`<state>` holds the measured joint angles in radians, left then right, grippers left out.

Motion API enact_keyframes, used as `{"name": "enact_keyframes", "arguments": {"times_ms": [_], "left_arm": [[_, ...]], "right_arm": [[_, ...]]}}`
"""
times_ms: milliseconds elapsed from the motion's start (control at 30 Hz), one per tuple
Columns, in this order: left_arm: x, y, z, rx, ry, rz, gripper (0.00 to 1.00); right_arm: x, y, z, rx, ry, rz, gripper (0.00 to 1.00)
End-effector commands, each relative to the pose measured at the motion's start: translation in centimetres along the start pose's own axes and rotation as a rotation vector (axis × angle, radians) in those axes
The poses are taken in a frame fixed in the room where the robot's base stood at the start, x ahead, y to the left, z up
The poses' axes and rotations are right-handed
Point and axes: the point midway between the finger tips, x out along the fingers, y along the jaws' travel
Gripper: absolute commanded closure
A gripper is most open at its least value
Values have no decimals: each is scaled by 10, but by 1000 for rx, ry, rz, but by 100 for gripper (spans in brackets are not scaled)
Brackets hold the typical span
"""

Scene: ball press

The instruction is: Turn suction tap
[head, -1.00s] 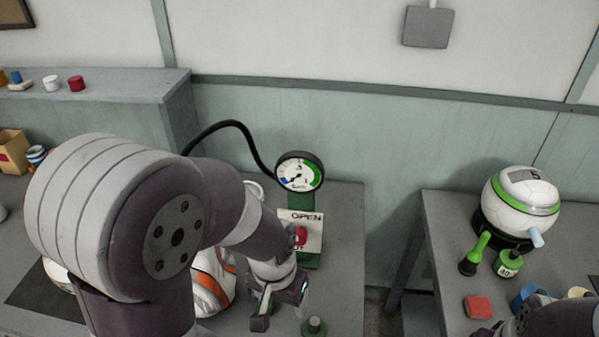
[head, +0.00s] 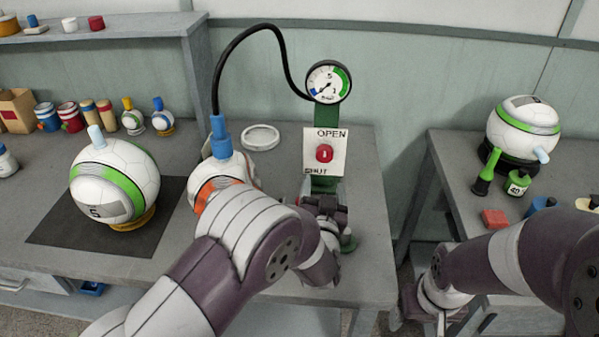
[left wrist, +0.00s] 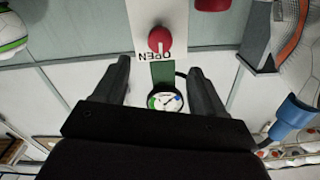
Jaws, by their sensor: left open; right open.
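The suction tap is a red knob (head: 325,153) on a white plate marked OPEN at the top and SHUT at the bottom. The plate is on a green post below a round gauge (head: 329,82). My left gripper (head: 322,203) is just below the plate in the head view, its fingers partly hidden by its own wrist. In the left wrist view its open fingers (left wrist: 160,68) are apart and empty, with the red knob (left wrist: 160,38) ahead, roughly centred between them and not touched. My right gripper (head: 425,308) is low near the right table, away from the tap.
A black hose runs from the gauge to a blue connector (head: 221,137) on a white and orange ball (head: 215,180). A white and green ball (head: 115,180) sits on a black mat at left. Another such ball (head: 523,130) stands on the right table. A gap separates the tables.

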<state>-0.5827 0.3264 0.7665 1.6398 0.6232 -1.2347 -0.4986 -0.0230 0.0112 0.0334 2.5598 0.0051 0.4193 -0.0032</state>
Motion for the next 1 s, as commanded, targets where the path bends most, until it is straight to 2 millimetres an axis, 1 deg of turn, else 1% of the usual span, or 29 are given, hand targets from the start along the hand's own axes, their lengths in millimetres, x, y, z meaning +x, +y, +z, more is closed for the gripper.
{"name": "enact_keyframes", "arguments": {"times_ms": [200, 300, 400, 500, 600, 867, 967, 1000], "left_arm": [[55, -2, -2, -2, 0, -2, 29], [79, -2, -2, -2, -1, -1, 29], [96, -2, -2, -2, -1, -1, 29], [107, -2, -2, -2, -2, 1, 29], [113, -2, -2, -2, -1, 1, 29], [115, -2, -2, -2, -2, 1, 29], [115, -2, -2, -2, -2, 1, 59], [115, -2, -2, -2, -2, 1, 72]], "right_arm": [[-5, 0, -1, 0, 0, 0, 24], [-6, 0, -1, 0, 0, 0, 24], [-7, 0, -1, 0, 0, 0, 24], [-7, 0, -1, 0, 0, 0, 24], [-7, 0, -1, 0, 0, 0, 24], [-7, 0, -1, 0, 0, 0, 24], [-7, 0, -1, 0, 0, 0, 24], [-7, 0, -1, 0, 0, 0, 24]]}}
